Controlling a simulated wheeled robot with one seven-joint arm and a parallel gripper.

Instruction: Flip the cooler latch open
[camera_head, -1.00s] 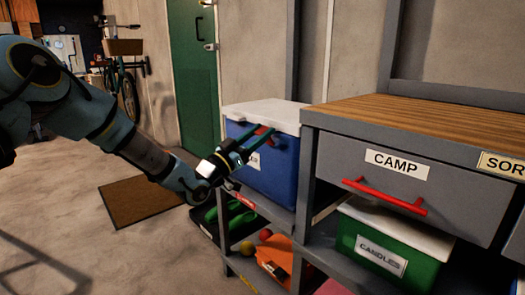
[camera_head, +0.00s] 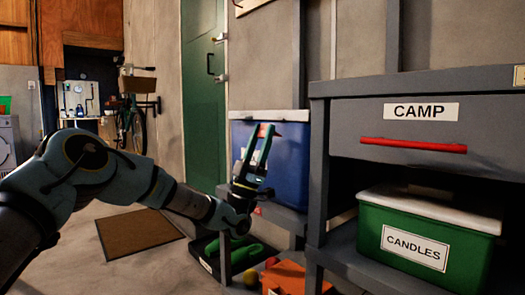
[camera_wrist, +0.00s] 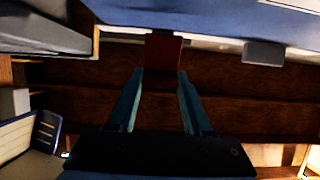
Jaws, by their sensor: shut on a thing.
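The blue cooler (camera_head: 288,165) with a white lid (camera_head: 285,115) stands on a low shelf left of the workbench. Its red latch (camera_head: 267,130) is on the front near the lid, partly behind my fingers. My gripper (camera_head: 261,143) points upward in front of the cooler, its two teal fingers at the latch. In the wrist view, the red latch (camera_wrist: 163,52) lies between the tips of my gripper (camera_wrist: 159,78), which is shut on it. The cooler's blue wall (camera_wrist: 210,14) fills the top of that view.
A workbench holds a CAMP drawer (camera_head: 400,140) with a red handle (camera_head: 413,145). A green CANDLES box (camera_head: 385,215) sits below it. An orange bin (camera_head: 290,277) and a black tray (camera_head: 210,262) with green items are low down. A brown mat (camera_head: 135,232) lies on open floor.

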